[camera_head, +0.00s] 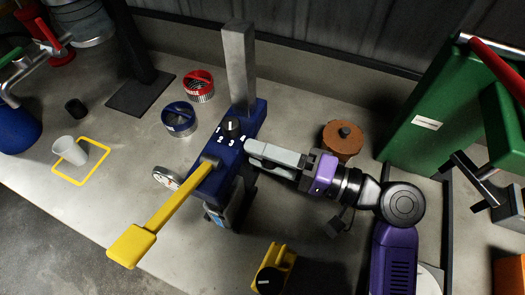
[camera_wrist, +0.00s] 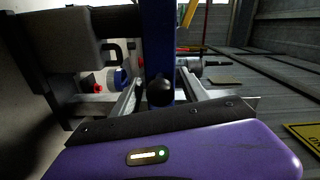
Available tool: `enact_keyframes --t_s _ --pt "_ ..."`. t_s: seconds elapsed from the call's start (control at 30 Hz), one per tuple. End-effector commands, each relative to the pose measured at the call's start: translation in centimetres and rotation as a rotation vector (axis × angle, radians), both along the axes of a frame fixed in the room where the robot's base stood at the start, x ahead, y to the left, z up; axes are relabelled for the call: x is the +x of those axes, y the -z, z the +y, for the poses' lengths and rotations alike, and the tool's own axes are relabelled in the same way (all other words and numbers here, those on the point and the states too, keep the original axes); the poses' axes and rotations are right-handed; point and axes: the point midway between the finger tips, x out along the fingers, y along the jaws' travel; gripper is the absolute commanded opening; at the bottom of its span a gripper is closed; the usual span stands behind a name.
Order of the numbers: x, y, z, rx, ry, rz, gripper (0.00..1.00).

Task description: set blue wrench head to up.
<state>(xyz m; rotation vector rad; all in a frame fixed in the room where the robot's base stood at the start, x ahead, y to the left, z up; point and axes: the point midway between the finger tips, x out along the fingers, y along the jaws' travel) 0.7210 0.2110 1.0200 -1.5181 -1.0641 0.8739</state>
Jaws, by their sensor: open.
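The blue head (camera_head: 212,176) sits on a grey upright column (camera_head: 238,65) in the head view. It has a black dial (camera_head: 232,126) with white numbers on top, and a yellow bar (camera_head: 165,208) sticks out to the lower left. My gripper (camera_head: 254,152) reaches in from the right, close to the head's right side. In the wrist view my gripper (camera_wrist: 160,82) is open, one finger on each side of a black ball knob (camera_wrist: 160,92). A blue upright part (camera_wrist: 158,40) stands behind the knob. The fingers hide this knob in the head view; contact cannot be told.
A red-rimmed ring (camera_head: 199,85) and a blue-rimmed ring (camera_head: 179,119) lie left of the column. A brown lidded pot (camera_head: 342,140) stands close behind my gripper. A green machine (camera_head: 435,115) stands at right, a yellow block (camera_head: 273,270) at the front.

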Motion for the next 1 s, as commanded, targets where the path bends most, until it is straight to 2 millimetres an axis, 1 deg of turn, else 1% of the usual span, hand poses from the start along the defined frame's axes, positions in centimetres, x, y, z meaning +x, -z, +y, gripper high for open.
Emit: enact_keyframes --t_s 0.2,0.47,1.0 --pt "0.02 0.01 0.03 0.0 0.0 0.0 0.52" --pt "0.03 0.01 0.01 0.0 0.001 0.0 0.01" --pt "0.04 0.03 -0.03 -0.001 0.001 0.0 0.0"
